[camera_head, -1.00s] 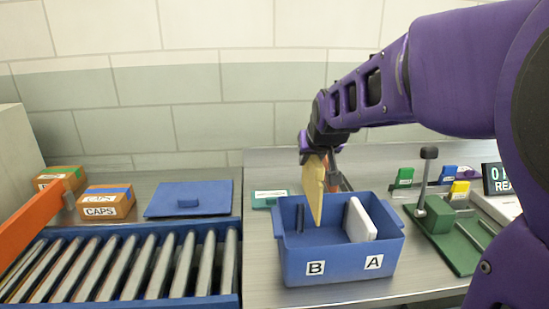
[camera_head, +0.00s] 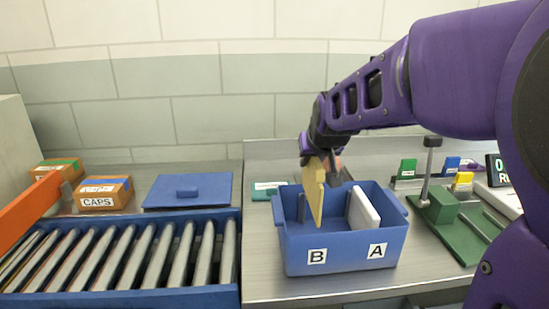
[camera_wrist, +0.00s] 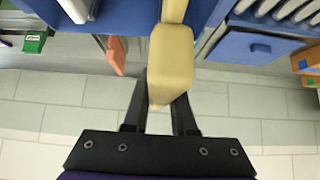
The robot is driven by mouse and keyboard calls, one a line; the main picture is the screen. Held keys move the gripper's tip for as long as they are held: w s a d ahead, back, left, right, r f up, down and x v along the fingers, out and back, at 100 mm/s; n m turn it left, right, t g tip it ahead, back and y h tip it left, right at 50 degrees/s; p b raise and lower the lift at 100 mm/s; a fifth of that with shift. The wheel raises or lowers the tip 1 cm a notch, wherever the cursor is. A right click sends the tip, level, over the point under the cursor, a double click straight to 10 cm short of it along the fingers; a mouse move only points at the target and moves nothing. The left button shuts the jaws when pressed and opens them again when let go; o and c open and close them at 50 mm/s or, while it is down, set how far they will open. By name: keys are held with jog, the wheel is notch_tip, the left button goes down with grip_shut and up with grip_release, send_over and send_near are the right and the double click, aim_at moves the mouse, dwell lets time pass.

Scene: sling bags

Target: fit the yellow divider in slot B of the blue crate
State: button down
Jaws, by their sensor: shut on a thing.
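The yellow divider (camera_head: 314,194) is upright, slightly tilted, and held by my gripper (camera_head: 323,158), which is shut on its upper part. In the wrist view the divider (camera_wrist: 172,62) extends from between the fingers (camera_wrist: 160,108) toward the crate. Its lower part is inside the blue crate (camera_head: 345,257), on the side labelled B. A dark slot rib (camera_head: 301,207) shows just left of it on the far wall. The divider's lower edge is partly hidden, and I cannot tell whether it is in the slot grooves. A white divider (camera_head: 363,211) stands on the A side.
A roller conveyor (camera_head: 120,255) lies to the left, with a blue lid (camera_head: 189,190) and orange boxes (camera_head: 105,191) behind it. A green fixture with a lever (camera_head: 437,207) stands right of the crate. A teal labelled block (camera_head: 268,189) is behind the crate's left corner.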

aim_at(310, 178)
jog(key=shift+f+b, duration=0.5)
jog(key=shift+f, duration=0.4)
jog(key=shift+f+b, duration=1.35)
jog(key=shift+f, duration=0.1)
dwell(1.2)
notch_tip(310, 178, down, 8)
dwell(3.0)
jog(key=c, duration=0.6)
grip_release()
jog(key=shift+c, duration=0.2)
